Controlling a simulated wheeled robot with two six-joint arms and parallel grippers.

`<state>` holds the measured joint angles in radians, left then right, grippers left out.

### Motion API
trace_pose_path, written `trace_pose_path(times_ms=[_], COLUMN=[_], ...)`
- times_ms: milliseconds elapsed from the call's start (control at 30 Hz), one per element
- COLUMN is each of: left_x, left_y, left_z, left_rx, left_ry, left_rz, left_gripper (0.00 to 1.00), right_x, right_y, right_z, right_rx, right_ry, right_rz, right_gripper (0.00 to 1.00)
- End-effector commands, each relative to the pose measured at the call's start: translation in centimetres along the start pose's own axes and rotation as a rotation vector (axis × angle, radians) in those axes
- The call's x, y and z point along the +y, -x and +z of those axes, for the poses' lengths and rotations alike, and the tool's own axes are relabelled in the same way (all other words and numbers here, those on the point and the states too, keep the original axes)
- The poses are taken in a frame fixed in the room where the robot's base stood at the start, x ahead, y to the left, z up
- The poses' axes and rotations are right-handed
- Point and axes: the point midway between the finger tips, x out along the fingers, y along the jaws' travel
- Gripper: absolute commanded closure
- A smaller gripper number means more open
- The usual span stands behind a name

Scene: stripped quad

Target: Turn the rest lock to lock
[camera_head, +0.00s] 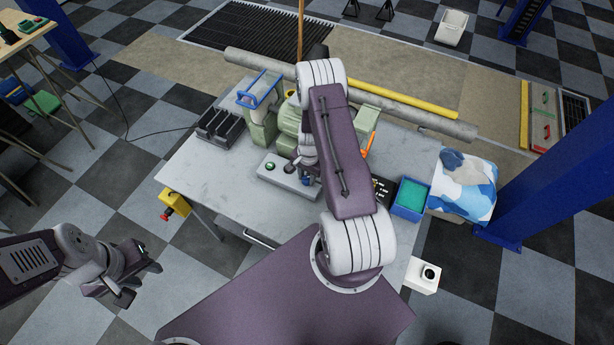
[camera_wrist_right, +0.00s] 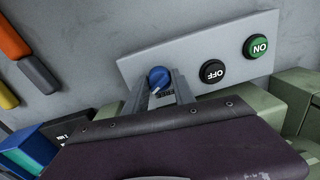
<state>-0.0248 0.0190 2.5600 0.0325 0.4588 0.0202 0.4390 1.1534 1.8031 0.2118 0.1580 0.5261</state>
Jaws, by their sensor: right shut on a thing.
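The rest lock is a blue rotary knob (camera_wrist_right: 158,76) with a white pointer mark, on a light grey control panel (camera_wrist_right: 205,52) beside a black OFF button (camera_wrist_right: 212,71) and a green ON button (camera_wrist_right: 256,46). In the right wrist view the mark points down and slightly left; the lettering by it is partly covered. My right gripper (camera_wrist_right: 161,84) is shut on the knob, with one finger on each side. In the head view the panel (camera_head: 272,170) lies on the workbench, partly behind my right arm. My left gripper (camera_head: 140,283) is open and empty, off the bench at lower left.
The bench top (camera_head: 215,185) is clear left of the panel. A green machine (camera_head: 263,128) stands behind the panel. A black slotted rack (camera_head: 220,127) is at back left. A blue bin (camera_head: 408,200) and a white-and-blue bag (camera_head: 465,185) are at right.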

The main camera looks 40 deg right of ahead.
Motion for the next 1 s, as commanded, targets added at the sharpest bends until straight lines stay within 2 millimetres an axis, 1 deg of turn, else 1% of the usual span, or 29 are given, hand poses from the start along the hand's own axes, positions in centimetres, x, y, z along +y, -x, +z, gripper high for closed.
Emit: trace_pose_path(times_ms=[167, 200, 267, 300, 567, 667, 767, 1000], left_x=[0.0, 0.0, 0.0, 0.0, 0.0, 0.0, 0.0, 0.0], left_y=[0.0, 0.0, 0.0, 0.0, 0.0, -0.1, -0.4, -1.3], left_z=[0.0, 0.0, 0.0, 0.0, 0.0, 0.0, 0.0, 0.1], left_rx=[0.0, 0.0, 0.0, 0.0, 0.0, 0.0, 0.0, 0.0], left_ry=[0.0, 0.0, 0.0, 0.0, 0.0, 0.0, 0.0, 0.0], left_rz=[0.0, 0.0, 0.0, 0.0, 0.0, 0.0, 0.0, 0.0], left_gripper=[0.64, 0.64, 0.64, 0.64, 0.64, 0.64, 0.64, 0.64], right_x=[0.1, 0.1, 0.1, 0.1, 0.0, 0.0, -0.1, 0.0], right_y=[0.0, 0.0, 0.0, 0.0, 0.0, 0.5, 1.9, 6.8], right_z=[0.1, 0.1, 0.1, 0.1, 0.0, 0.0, 0.0, 0.1], right_rx=[-0.004, -0.004, -0.004, -0.003, -0.001, 0.0, 0.002, 0.003], right_ry=[0.0, 0.0, 0.0, 0.0, 0.001, 0.0, 0.001, 0.001], right_rz=[0.002, 0.002, 0.003, 0.002, 0.001, 0.0, -0.002, -0.002], right_gripper=[1.0, 0.66, 0.5, 0.48, 0.48, 0.48, 0.48, 0.48])
